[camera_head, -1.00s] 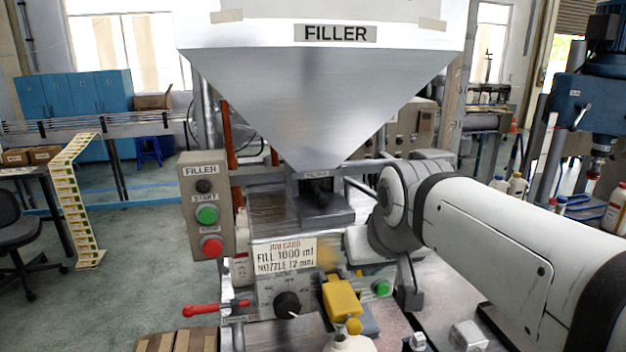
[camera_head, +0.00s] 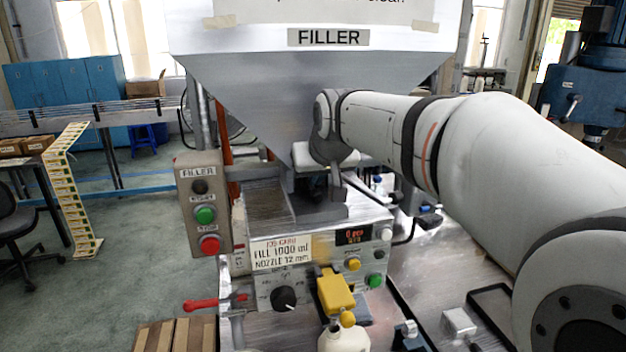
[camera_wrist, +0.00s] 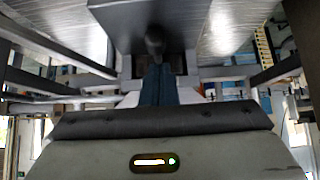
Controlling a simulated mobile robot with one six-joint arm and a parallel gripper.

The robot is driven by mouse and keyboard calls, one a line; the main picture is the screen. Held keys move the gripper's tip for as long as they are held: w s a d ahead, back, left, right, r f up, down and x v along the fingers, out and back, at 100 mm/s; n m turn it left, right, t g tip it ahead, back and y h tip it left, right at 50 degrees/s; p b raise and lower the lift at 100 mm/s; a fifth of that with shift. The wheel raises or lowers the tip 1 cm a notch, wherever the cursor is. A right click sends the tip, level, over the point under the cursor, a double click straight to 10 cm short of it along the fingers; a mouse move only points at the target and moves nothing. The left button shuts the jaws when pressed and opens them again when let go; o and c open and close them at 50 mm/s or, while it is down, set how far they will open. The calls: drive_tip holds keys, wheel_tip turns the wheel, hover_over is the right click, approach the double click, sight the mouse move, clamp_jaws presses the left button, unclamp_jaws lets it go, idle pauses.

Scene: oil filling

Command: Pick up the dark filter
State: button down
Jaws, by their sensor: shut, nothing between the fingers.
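My gripper (camera_wrist: 157,78) shows in the wrist view as a narrow pair of dark blue fingers pressed together, with nothing visible between them. A dark rounded part (camera_wrist: 155,42) hangs just beyond the fingertips, under the filler's metal underside; I cannot tell whether it is the dark filter or a nozzle, or whether the fingers touch it. In the head view my wrist is under the filler's hopper (camera_head: 300,105), and the fingers are mostly hidden. No other dark filter can be made out for sure.
The filler's control box (camera_head: 203,205) stands left of the hopper's tip. A yellow part (camera_head: 336,291) and a white bottle (camera_head: 344,338) are at the front. A metal table with a black-rimmed tray (camera_head: 475,293) lies to the right. A red handle (camera_head: 203,304) sticks out left.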

drive_tip(key=shift+f, duration=0.8)
drive_tip(key=shift+b, duration=0.35)
drive_tip(key=shift+s+f, duration=0.15)
drive_tip(key=shift+f, duration=0.1)
drive_tip(key=shift+s+d+f+b, duration=0.1)
drive_tip(key=shift+s+b, duration=0.2)
drive_tip(key=shift+s, duration=0.05)
drive_tip(key=s+d+b, duration=0.1)
drive_tip(key=s+b, duration=0.2)
drive_tip(key=s, duration=0.5)
drive_tip(key=shift+s+d+r+b, duration=0.2)
drive_tip(key=shift+d+r+b, duration=0.05)
drive_tip(key=shift+d+b, duration=0.15)
